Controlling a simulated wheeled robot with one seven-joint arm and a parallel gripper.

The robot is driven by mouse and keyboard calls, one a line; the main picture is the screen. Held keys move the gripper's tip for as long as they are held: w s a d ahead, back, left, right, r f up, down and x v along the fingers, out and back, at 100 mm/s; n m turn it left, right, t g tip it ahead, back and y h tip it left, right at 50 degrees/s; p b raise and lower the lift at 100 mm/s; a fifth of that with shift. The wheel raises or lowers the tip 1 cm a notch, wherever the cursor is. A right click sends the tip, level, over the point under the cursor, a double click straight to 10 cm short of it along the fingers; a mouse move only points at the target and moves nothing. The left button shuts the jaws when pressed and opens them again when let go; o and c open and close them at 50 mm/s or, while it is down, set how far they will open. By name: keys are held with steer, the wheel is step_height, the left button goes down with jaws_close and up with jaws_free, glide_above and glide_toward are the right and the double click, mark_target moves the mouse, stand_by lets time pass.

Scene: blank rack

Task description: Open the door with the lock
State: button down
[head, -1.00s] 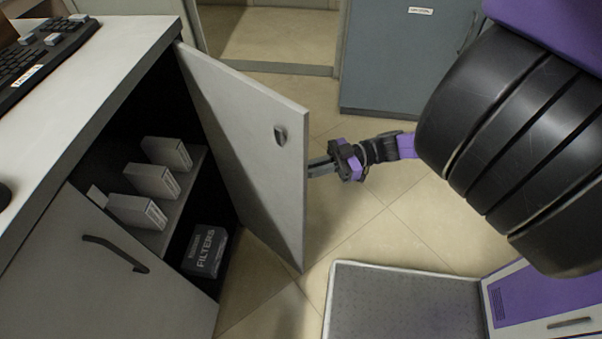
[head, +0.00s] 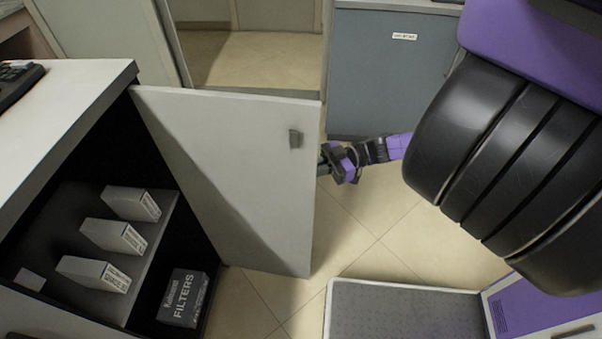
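The cabinet door (head: 235,190) stands wide open, hinged at its left edge on the cabinet. Its lock (head: 295,138) is a small grey piece near the upper right edge of the door's inner face. My gripper (head: 325,162) is at the door's right edge, below and to the right of the lock. Its fingertips are hidden behind the door, so I cannot tell whether they touch or grip it.
Inside the cabinet, several white boxes (head: 121,237) sit on a shelf and a dark FILTERS box (head: 184,297) stands below. A blue-grey cabinet (head: 385,75) is at the back. Tiled floor (head: 375,225) is free right of the door.

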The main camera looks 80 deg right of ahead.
steer(key=shift+w+a+r, duration=0.1)
steer(key=shift+w, duration=0.1)
steer(key=c, duration=1.5)
jaws_free()
steer(key=shift+c, duration=0.2)
steer(key=shift+s, duration=0.1)
steer(key=b+v, duration=0.1)
steer(key=v, duration=0.7)
